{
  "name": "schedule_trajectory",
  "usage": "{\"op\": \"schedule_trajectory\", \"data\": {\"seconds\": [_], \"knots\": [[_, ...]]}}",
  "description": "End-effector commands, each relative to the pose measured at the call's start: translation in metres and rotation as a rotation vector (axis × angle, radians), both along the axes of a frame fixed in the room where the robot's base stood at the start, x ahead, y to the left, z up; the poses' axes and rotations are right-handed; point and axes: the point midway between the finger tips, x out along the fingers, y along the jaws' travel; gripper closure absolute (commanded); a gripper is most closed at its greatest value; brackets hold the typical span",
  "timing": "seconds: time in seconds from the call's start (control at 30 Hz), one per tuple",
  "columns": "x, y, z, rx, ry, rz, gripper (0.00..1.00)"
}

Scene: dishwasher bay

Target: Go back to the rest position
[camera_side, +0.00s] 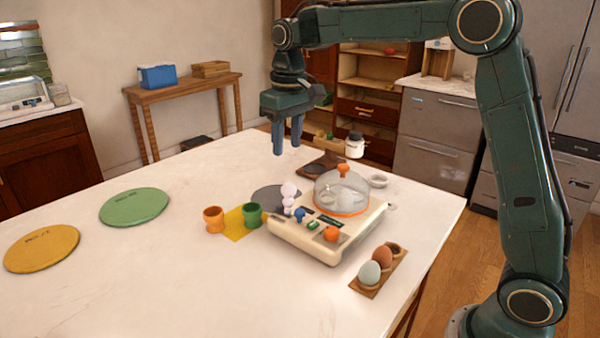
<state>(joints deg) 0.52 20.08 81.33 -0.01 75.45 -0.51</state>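My gripper (288,137) hangs in the air above the far part of the white table (130,270), fingers pointing down. Its two blue fingers are apart, with nothing visible between them. A cream cooker-like device (305,236) stands on the table below and to the right of it. A clear dome with an orange rim and knob (343,190) sits on the device, with pale shapes visible inside. My gripper is clear of the device and of everything on the table.
An orange cup (213,219) and a green cup (252,215) stand by a yellow mat (234,229). A wooden holder (367,290) carries a pale egg (370,273) and a brown egg (382,257). A green disc (134,206) and a yellow disc (41,248) lie at left. The front left is clear.

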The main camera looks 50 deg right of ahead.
Motion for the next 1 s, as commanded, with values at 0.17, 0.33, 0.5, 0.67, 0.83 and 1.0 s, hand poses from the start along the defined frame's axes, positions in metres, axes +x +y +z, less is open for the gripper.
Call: {"op": "schedule_trajectory", "data": {"seconds": [0.17,0.33,0.5,0.67,0.83,1.0], "knots": [[-0.037,0.001,0.021,0.0,-0.055,0.0,0.6],[-0.073,0.002,0.034,-0.001,-0.108,0.0,0.6],[-0.111,0.002,0.041,-0.001,-0.159,0.0,0.6],[-0.147,0.003,0.042,-0.001,-0.208,0.0,0.6],[-0.184,0.003,0.038,-0.001,-0.259,0.0,0.6],[-0.22,0.004,0.029,0.0,-0.311,0.0,0.6]]}}
